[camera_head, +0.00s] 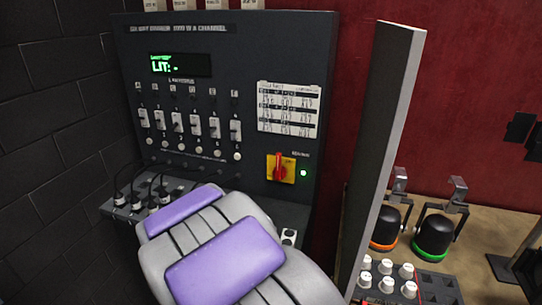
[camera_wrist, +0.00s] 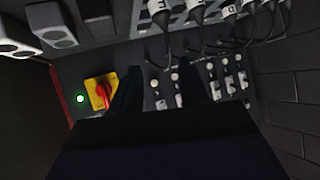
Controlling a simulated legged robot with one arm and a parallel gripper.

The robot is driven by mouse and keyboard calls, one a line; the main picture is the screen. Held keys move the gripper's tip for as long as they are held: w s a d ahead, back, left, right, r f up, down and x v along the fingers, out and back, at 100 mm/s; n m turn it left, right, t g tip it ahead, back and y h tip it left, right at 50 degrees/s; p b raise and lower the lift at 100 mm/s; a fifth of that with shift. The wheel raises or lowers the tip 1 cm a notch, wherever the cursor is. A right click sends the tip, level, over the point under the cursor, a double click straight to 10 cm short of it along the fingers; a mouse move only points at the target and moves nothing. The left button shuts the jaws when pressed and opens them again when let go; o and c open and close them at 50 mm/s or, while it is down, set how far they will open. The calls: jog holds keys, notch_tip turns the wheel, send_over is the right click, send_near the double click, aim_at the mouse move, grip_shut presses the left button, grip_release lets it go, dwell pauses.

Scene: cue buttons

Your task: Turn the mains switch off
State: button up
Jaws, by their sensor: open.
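The mains switch (camera_head: 280,167) is a red rotary handle on a yellow plate, low on the right of the dark control panel (camera_head: 215,85). Its handle stands roughly upright in the head view. A green lamp (camera_head: 304,173) glows just right of it. In the wrist view, which looks upside down, the red handle (camera_wrist: 104,95) and the lit lamp (camera_wrist: 80,99) are left of my gripper (camera_wrist: 160,80). The gripper's two dark fingers are apart, with nothing between them. They point at the panel, beside the switch, not around it. My arm hides the gripper in the head view.
Faders (camera_head: 197,126) and knobs line the panel's left; a display (camera_head: 180,65) reads "LIT: -". Plugged cables (camera_head: 135,190) stand on the ledge below. A tall grey board (camera_head: 380,130) separates the panel from a wooden table (camera_head: 490,225) with lamps (camera_head: 433,235) and a knobbed box.

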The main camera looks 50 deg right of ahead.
aim_at(279, 157)
jog(key=s+d+r+m+g+h+p, duration=0.1)
jog(key=s+d+r+m+h, duration=0.1)
jog(key=d+r+h, duration=0.4)
jog(key=s+d+r+m+h+p, duration=0.1)
jog(key=d+h, duration=0.2)
jog(key=d, duration=0.5)
jog(key=shift+m, duration=0.3)
jog(key=x, duration=0.5)
jog(key=s+x, duration=0.1)
jog(key=x, duration=0.5)
jog(key=d+x, duration=0.1)
jog(key=x, duration=0.5)
jog(key=shift+s+f, duration=0.25)
jog(key=shift+s, duration=0.1)
jog(key=shift+w+d, duration=0.1)
jog(key=shift+w, duration=0.15)
jog(key=shift+w+d+r, duration=0.3)
jog(key=shift+w+d, duration=0.1)
jog(key=shift+d+f, duration=0.2)
jog(key=shift+d, duration=0.3)
jog(key=shift+c, duration=1.1)
jog(key=shift+a+r, duration=0.2)
jog(key=shift+a, duration=0.5)
jog(key=c, duration=0.5)
jog(key=shift+a, duration=0.1)
jog(key=shift+c, duration=0.5)
jog(key=shift+r, duration=0.1)
grip_shut()
